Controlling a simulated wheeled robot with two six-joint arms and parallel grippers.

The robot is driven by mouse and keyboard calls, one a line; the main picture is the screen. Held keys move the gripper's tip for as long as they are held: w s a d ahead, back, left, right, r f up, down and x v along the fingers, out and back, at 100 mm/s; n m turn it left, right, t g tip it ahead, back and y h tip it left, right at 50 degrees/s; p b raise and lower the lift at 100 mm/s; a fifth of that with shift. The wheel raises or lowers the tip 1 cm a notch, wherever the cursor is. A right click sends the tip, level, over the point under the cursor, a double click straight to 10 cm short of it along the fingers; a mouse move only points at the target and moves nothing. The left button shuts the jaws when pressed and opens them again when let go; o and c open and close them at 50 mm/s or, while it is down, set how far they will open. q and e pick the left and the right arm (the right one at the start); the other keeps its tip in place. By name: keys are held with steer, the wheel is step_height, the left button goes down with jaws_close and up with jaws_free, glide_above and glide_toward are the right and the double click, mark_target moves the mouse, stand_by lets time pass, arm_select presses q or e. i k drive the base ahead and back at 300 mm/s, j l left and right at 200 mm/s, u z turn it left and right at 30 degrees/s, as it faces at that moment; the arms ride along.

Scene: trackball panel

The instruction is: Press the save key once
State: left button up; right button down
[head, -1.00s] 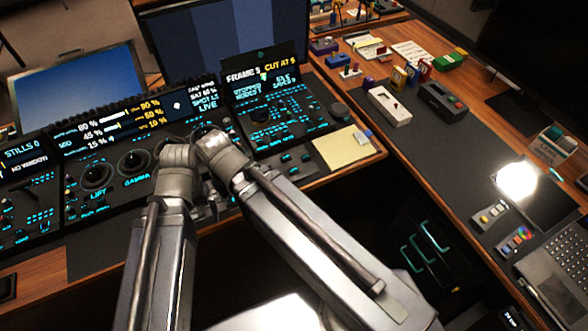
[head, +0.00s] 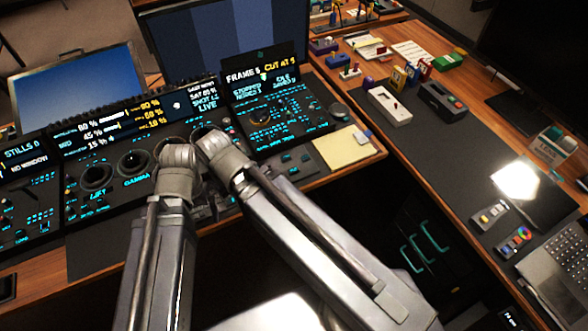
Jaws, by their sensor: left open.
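A dark control panel (head: 152,192) with lit cyan labels, dials and three trackballs runs across the desk. The save key cannot be picked out at this size. Two grey metal arm links of mine rise from the bottom and come close together over the middle of the panel, hiding part of it. My left gripper (head: 209,206) shows only in small part, low between these links at the panel's front edge. It is open, and I see nothing held in it. Whether it touches the panel cannot be told. My right gripper is not visible.
A yellow note pad (head: 343,149) lies right of the panel. A blue screen (head: 80,85) and a striped monitor (head: 215,40) stand behind. The right desk holds a white device (head: 389,106), a dark device (head: 442,101), a bright lit pad (head: 518,180) and a laptop (head: 560,270).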

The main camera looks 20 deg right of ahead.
mark_target(295, 170)
steer(key=j+z, duration=0.2)
steer(key=z, duration=0.2)
steer(key=k+j+z, duration=0.15)
steer(key=z, duration=0.2)
steer(key=k+j+z, duration=0.1)
steer(key=z, duration=0.3)
steer(key=j, duration=0.1)
